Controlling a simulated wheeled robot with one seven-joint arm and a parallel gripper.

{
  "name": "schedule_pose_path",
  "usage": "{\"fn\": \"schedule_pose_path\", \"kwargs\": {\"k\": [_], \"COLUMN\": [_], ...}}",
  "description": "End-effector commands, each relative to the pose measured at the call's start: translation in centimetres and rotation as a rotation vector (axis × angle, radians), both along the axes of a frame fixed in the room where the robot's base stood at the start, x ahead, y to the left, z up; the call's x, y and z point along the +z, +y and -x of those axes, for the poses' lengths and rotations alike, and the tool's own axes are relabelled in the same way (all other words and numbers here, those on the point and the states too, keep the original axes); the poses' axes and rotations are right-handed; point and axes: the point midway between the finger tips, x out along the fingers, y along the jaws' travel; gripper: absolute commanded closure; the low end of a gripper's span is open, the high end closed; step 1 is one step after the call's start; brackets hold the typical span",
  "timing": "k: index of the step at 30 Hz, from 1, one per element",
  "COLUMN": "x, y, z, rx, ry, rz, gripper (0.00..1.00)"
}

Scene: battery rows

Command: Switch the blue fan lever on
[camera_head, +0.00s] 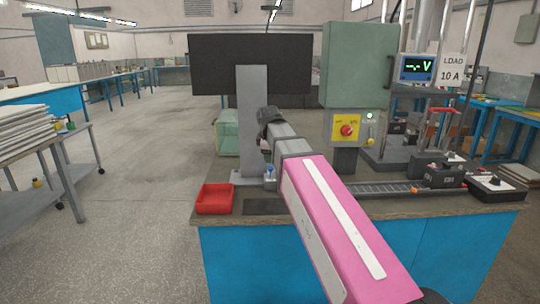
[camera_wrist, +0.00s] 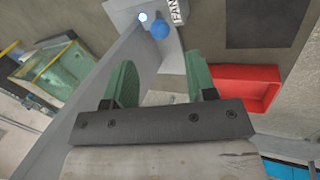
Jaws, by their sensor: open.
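The blue fan lever shows as a round blue knob (camera_wrist: 160,30) in the wrist view, beside a label reading FAN (camera_wrist: 175,12). In the head view the small blue knob (camera_head: 269,171) is at the foot of the grey post, on the bench. Its stem is mostly hidden and I cannot tell its position. My gripper (camera_wrist: 164,80) has its two green fingers spread with nothing between them. The knob lies beyond the fingertips, apart from them. In the head view my arm covers part of the post and bench.
A grey post (camera_head: 250,120) carrying a dark screen (camera_head: 215,65) rises right by the lever. A red tray (camera_head: 214,199) sits to its left. A yellow panel with a red knob (camera_head: 346,130) and a roller track (camera_head: 385,188) are to the right. A small pale light (camera_wrist: 143,17) shows near the knob.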

Motion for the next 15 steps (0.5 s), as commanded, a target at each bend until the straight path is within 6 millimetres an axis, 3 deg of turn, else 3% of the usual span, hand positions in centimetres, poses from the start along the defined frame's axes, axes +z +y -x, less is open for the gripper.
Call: {"fn": "schedule_pose_path", "kwargs": {"k": [1, 4, 8, 15], "x": [0.0, 0.3, 1.3, 4.4], "y": [0.0, 0.1, 0.4, 1.0], "z": [0.0, -0.3, -1.2, -2.9], "rx": [-0.003, -0.041, -0.195, -0.664], "ry": [0.0, 0.005, 0.026, 0.084], "rz": [-0.001, -0.015, -0.069, -0.201], "gripper": [0.65, 0.98, 1.0, 1.0]}}
